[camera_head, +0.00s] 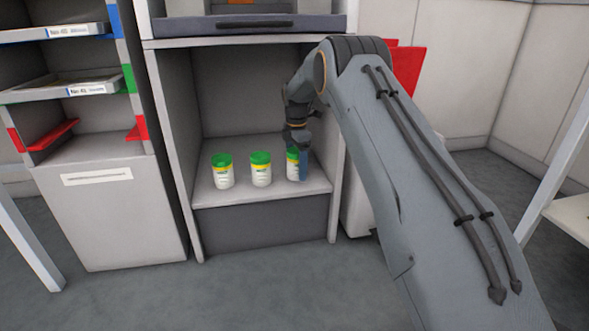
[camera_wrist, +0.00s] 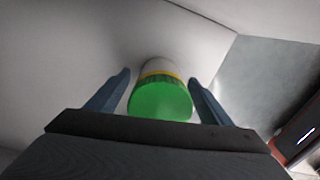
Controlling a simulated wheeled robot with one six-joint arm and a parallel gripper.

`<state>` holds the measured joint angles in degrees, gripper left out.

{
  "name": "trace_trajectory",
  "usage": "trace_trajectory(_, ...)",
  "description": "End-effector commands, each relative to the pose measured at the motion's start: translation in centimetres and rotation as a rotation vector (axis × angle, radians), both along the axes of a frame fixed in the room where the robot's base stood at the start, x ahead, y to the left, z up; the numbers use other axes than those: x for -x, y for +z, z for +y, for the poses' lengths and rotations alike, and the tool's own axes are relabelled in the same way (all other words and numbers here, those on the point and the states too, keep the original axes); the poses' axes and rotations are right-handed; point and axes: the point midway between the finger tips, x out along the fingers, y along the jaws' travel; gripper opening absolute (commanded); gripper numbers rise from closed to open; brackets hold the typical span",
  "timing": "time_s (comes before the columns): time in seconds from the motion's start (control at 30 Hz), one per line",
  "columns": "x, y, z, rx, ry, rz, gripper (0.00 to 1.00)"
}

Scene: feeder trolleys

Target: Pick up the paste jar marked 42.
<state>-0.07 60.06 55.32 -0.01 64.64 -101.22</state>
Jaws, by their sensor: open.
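Three white paste jars with green lids and yellow bands stand upright in a row on a shelf: a left jar (camera_head: 223,172), a middle jar (camera_head: 261,170) and a right jar (camera_head: 292,168). The numbers on them are too small to read. My gripper (camera_head: 300,165) is at the right jar and partly hides it. In the wrist view this jar (camera_wrist: 160,98) lies between the two blue fingers of my gripper (camera_wrist: 160,88). The fingers are open, one on each side, with a small gap visible. The jar's label is hidden there.
The jars stand on a grey shelf (camera_head: 240,196) in an open bay with side walls and a top. A drawer unit (camera_head: 250,24) is above. A rack with trays (camera_head: 75,88) stands left. A red panel (camera_head: 408,75) is behind my arm. The floor in front is clear.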

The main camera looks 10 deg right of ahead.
Motion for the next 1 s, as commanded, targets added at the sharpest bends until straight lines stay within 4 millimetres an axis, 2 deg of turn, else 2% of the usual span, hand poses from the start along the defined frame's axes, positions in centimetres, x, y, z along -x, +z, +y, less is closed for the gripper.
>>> trace_trajectory(0.03, -0.04, -0.85, -0.08, 0.0, -0.001, 0.001, 0.74)
trace_trajectory(0.1, -0.04, -1.17, -0.14, 0.0, -0.002, 0.0, 0.74)
trace_trajectory(0.3, -0.01, -1.09, -0.13, 0.0, -0.002, -0.001, 0.74)
trace_trajectory(0.37, 0.0, -1.09, -0.12, 0.0, -0.002, 0.0, 0.65)
trace_trajectory(0.6, 0.0, -1.1, -0.11, 0.0, -0.001, 0.0, 0.25)
trace_trajectory(0.7, -0.06, -0.99, -0.1, 0.0, -0.001, -0.002, 0.11)
trace_trajectory(1.0, -0.05, -0.86, -0.09, 0.0, -0.001, -0.002, 0.11)
